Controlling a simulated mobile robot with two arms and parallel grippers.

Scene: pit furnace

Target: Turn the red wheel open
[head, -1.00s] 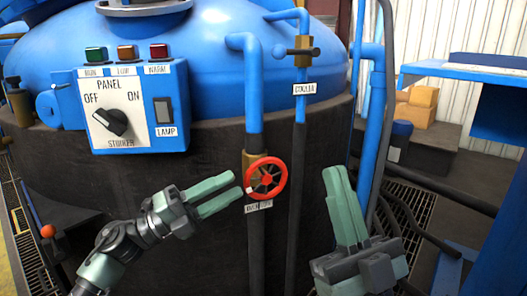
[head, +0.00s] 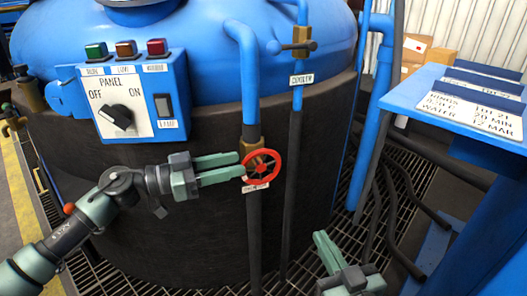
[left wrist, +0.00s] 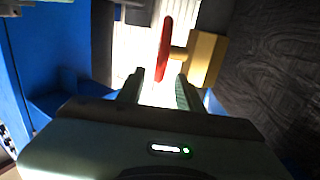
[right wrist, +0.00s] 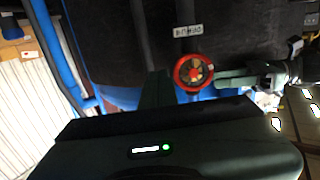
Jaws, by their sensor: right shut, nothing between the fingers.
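The red wheel (head: 262,168) is a spoked handwheel on a brass valve (head: 250,145) low on the blue pipe in front of the furnace. My left gripper (head: 241,165) is open, with its fingertips at the wheel's left rim. In the left wrist view the wheel (left wrist: 164,48) shows edge-on, ahead of and between the two spread fingers; contact cannot be told. The right wrist view shows the wheel (right wrist: 178,75) face-on, with the left fingers beside it. My right gripper (head: 321,237) is shut and empty, low and to the right of the wheel.
A control panel (head: 107,90) with a knob and coloured buttons is at the upper left. A second pipe with a brass valve (head: 302,38) runs beside the wheel. A blue stand (head: 412,95) with labels is at the right. Dark hoses (head: 385,215) lie over the floor grating.

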